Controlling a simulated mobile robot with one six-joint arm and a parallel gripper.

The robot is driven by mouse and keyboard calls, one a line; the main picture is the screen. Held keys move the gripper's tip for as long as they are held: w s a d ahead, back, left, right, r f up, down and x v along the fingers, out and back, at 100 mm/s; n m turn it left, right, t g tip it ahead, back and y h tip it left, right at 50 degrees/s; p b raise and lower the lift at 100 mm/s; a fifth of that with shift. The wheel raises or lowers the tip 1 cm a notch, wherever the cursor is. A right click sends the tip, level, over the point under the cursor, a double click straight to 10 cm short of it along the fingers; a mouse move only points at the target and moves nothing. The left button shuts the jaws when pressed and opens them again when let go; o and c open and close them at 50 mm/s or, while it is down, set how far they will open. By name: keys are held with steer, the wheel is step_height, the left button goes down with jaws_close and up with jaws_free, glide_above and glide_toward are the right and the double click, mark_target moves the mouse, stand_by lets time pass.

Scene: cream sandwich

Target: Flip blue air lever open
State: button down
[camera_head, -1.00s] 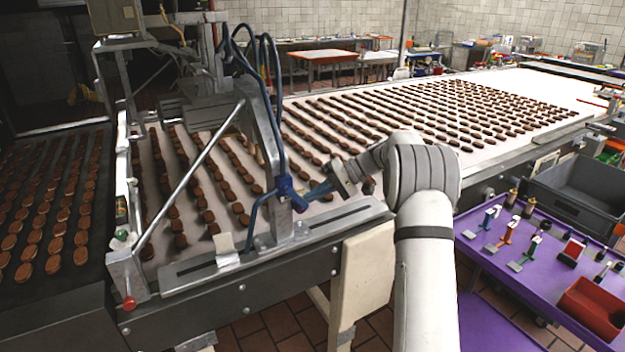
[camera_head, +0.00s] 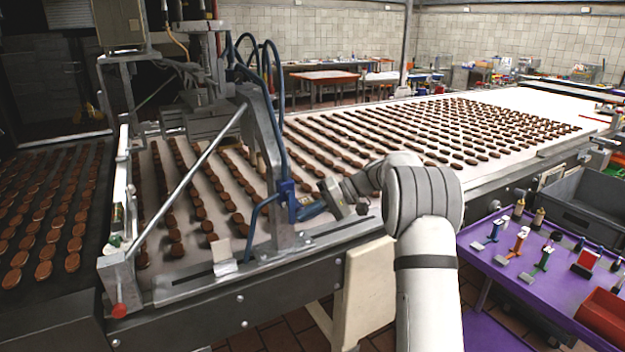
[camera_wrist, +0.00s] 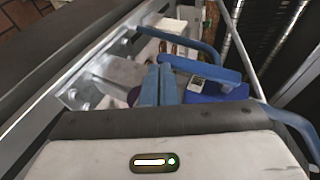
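The blue air valve (camera_head: 287,192) is mounted on the grey upright of the machine frame, with blue hoses attached. In the wrist view its blue body (camera_wrist: 215,92) sits right of my fingers, and the long blue lever (camera_wrist: 200,67) runs across above it from near the fingertips to the right. My gripper (camera_head: 304,212) is beside the valve, its blue fingers pointing left toward it. In the wrist view my gripper's fingers (camera_wrist: 160,68) lie side by side, shut, with nothing seen between them. The tips are close to the lever's left end; I cannot tell whether they touch.
The conveyor (camera_head: 560,117) with rows of brown biscuits lies behind the frame. A diagonal grey bar (camera_head: 190,180) and blue hoses (camera_head: 272,100) surround the valve. A purple table (camera_head: 515,285) with small levers, a red bin (camera_head: 603,318) and a grey crate (camera_head: 585,205) stand right.

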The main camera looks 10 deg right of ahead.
stand_by(0.5)
steer(key=w+d, duration=0.2)
steer(key=d, duration=1.1)
steer(key=shift+d, duration=0.4)
